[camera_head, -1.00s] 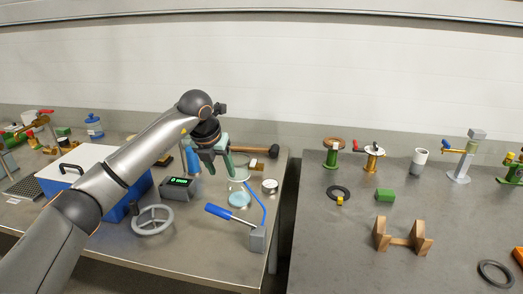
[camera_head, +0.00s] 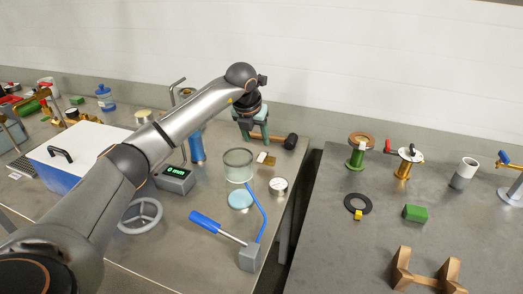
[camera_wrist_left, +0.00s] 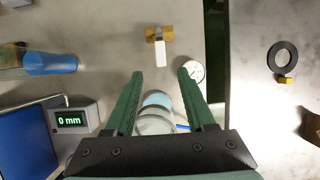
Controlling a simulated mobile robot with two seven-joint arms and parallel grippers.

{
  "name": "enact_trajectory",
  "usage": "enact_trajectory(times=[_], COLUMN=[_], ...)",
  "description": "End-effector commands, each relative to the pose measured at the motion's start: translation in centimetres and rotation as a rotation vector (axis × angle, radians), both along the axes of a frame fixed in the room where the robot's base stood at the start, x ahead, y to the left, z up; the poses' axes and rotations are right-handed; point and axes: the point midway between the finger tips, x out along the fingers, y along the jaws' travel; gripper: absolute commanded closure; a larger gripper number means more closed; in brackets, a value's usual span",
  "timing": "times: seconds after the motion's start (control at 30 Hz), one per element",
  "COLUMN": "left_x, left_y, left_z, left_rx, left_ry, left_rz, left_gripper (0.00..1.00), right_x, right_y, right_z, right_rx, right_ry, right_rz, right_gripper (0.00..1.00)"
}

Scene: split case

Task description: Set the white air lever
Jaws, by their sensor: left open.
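The white air lever (camera_wrist_left: 160,52) is a short white bar on a small brass-coloured block (camera_wrist_left: 152,34), at the top middle of the left wrist view. My left gripper (camera_head: 251,138) is open and empty, with green fingers, above the back of that bench. In the left wrist view the fingers (camera_wrist_left: 160,74) point toward the lever, which lies beyond and between their tips, apart from them. My right gripper is not in view.
A glass jar (camera_head: 238,165), a round gauge (camera_head: 278,184) and a black-headed mallet (camera_head: 291,141) stand close to the lever. A blue cylinder (camera_head: 197,147) and a display reading 0 mm (camera_head: 175,178) are to the left. A gap separates the right bench (camera_head: 340,240).

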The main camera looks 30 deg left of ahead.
Motion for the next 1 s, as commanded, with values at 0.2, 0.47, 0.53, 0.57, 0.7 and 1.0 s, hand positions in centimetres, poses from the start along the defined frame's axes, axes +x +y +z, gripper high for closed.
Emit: enact_trajectory(times=[0.2,0.47,0.53,0.57,0.7,1.0], left_x=[1.7,2.9,3.0,3.0,3.1,3.1], left_y=[0.3,0.6,0.7,0.7,0.7,0.7], left_z=[-4.3,-7.2,-7.5,-7.6,-7.7,-7.7], left_rx=[-0.002,-0.001,0.0,0.0,0.001,0.0], left_ry=[0.004,0.001,0.001,0.0,-0.001,0.0], left_rz=[0.001,-0.001,0.0,0.0,-0.001,-0.001], left_gripper=[0.45,0.45,0.45,0.45,0.45,0.62], right_x=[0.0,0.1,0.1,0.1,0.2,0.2], right_y=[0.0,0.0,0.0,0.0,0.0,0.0], right_z=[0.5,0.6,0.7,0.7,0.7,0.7], right_rx=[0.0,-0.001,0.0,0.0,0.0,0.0], right_ry=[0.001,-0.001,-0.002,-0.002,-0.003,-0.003], right_rz=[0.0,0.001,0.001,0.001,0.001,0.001], right_gripper=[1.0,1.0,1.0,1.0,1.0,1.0])
